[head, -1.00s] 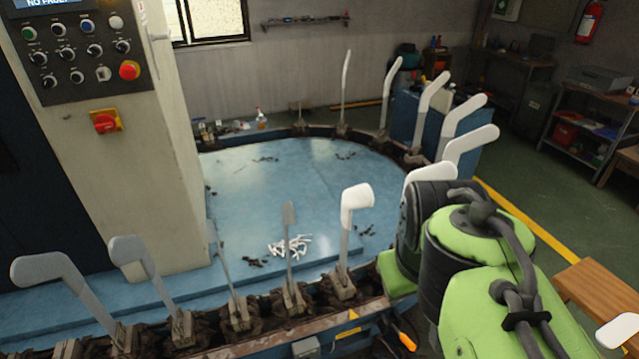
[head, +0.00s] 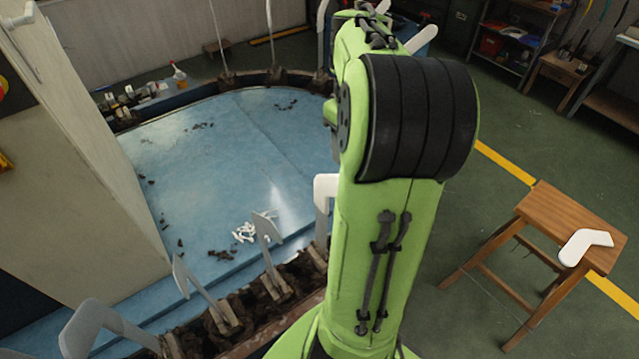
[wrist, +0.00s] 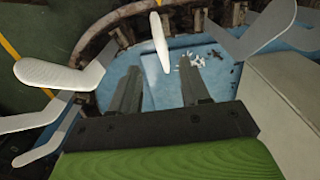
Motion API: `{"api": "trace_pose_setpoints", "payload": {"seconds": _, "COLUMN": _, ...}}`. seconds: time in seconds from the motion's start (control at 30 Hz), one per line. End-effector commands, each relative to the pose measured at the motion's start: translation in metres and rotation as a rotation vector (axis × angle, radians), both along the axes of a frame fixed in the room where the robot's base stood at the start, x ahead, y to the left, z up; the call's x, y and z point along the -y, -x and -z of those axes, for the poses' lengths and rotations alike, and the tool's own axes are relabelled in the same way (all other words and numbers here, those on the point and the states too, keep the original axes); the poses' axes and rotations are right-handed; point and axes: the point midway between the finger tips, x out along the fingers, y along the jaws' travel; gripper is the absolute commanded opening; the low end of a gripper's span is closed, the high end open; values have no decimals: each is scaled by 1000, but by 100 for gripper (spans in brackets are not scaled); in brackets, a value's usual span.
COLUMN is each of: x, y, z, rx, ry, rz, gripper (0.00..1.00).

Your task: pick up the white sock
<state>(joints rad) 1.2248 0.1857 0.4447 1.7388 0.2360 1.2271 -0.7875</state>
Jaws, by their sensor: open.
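A flat white L-shaped sock (head: 585,246) lies on a wooden stool (head: 545,217) at the right of the head view. My gripper (wrist: 159,72) is open in the wrist view, its two dark fingers apart with nothing held between them. In the head view my raised arm hides most of the gripper, far from the stool. The wrist view does not clearly show the stool or the sock on it.
A ring of upright foot-shaped boards (head: 88,325) runs around a blue platform (head: 215,160). In the wrist view, a pale ribbed form (wrist: 60,75) is at left and a white board (wrist: 159,42) stands beyond the fingers. Green floor surrounds the stool.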

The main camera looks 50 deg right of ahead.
Motion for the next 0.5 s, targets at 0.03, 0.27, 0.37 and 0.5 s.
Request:
{"api": "trace_pose_setpoints", "payload": {"seconds": 0.03, "x": 0, "y": 1, "z": 19, "rx": -4, "ry": -5, "rz": 2, "gripper": 46}}
{"api": "trace_pose_setpoints", "payload": {"seconds": 0.27, "x": -1, "y": 0, "z": 69, "rx": -2, "ry": -4, "rz": 0, "gripper": 46}}
{"api": "trace_pose_setpoints", "payload": {"seconds": 0.37, "x": -1, "y": -1, "z": 79, "rx": -1, "ry": -2, "rz": -1, "gripper": 46}}
{"api": "trace_pose_setpoints", "payload": {"seconds": 0.5, "x": -1, "y": -1, "z": 103, "rx": -2, "ry": -5, "rz": 0, "gripper": 46}}
